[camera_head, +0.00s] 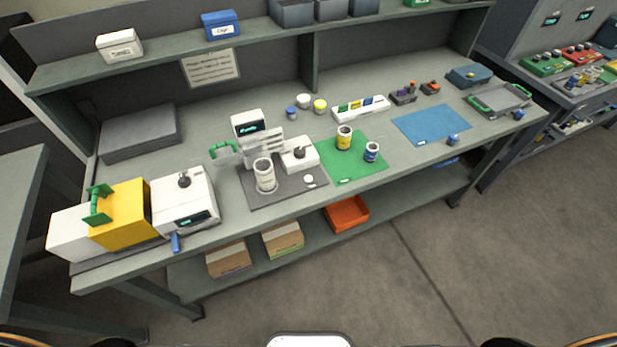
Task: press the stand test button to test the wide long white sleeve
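A wide, long white sleeve (265,178) stands upright on a dark grey stand plate (290,194) in the middle of the workbench. A small round white button (308,179) sits on the same plate, right of the sleeve. Behind the sleeve are a white display unit (246,121) with a dark screen, too small to read, and a clear panel with a green handle (222,150). A white block with a dark knob (299,153) stands right behind the sleeve. Neither of my grippers is in view.
A yellow and white machine (122,212) and a white box with a display (185,203) stand at the bench's left. A green mat (352,170) with yellow and blue banded sleeves lies right of the plate; a blue mat (430,124) lies farther right. Floor in front is clear.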

